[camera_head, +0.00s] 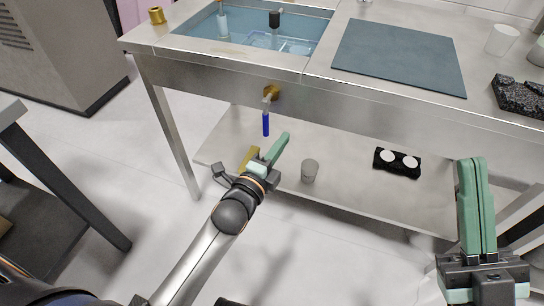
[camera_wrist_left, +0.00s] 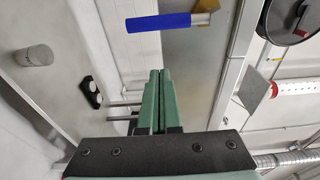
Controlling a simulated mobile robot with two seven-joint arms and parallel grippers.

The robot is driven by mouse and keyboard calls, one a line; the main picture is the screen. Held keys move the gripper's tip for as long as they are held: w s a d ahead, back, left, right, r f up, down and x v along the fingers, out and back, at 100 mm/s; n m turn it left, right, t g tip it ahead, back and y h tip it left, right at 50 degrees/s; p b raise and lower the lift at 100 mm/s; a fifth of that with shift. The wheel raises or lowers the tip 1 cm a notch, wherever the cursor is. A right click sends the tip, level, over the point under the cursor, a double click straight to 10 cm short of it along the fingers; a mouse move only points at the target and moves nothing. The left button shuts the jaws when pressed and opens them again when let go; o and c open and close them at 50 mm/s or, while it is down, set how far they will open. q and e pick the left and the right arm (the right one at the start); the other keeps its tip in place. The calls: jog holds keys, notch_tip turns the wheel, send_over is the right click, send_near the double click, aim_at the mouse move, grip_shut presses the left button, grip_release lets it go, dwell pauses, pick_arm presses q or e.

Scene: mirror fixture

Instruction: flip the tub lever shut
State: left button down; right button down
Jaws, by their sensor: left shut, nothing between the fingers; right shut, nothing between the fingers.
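The tub (camera_head: 250,25) is a water-filled basin set into the left part of the steel counter. Below its front edge is a brass valve (camera_head: 271,91) with a blue lever (camera_head: 266,124) hanging straight down. My left gripper (camera_head: 284,137) is shut and empty, just below and to the right of the lever's lower end; they look apart. In the left wrist view the blue lever (camera_wrist_left: 158,22) lies ahead of the shut green fingers (camera_wrist_left: 156,72), with a visible gap. My right gripper (camera_head: 473,160) is shut and empty, pointing up at the lower right.
A grey cup (camera_head: 310,171) and a black holder with two white discs (camera_head: 398,160) stand on the lower shelf (camera_head: 345,185). A blue-grey mat (camera_head: 400,57) lies on the counter. A table leg (camera_head: 168,125) stands left of my left arm. Space around the lever is clear.

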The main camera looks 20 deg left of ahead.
aim_at(266, 121)
pick_arm(q)
jog(key=shift+w+a+b, duration=0.3)
jog(key=shift+w+a, duration=0.25)
jog(key=shift+a, duration=0.3)
jog(key=shift+w+a+b, duration=0.3)
jog(key=shift+w+a, duration=0.25)
jog(key=shift+a, duration=0.3)
jog(key=shift+w, duration=0.1)
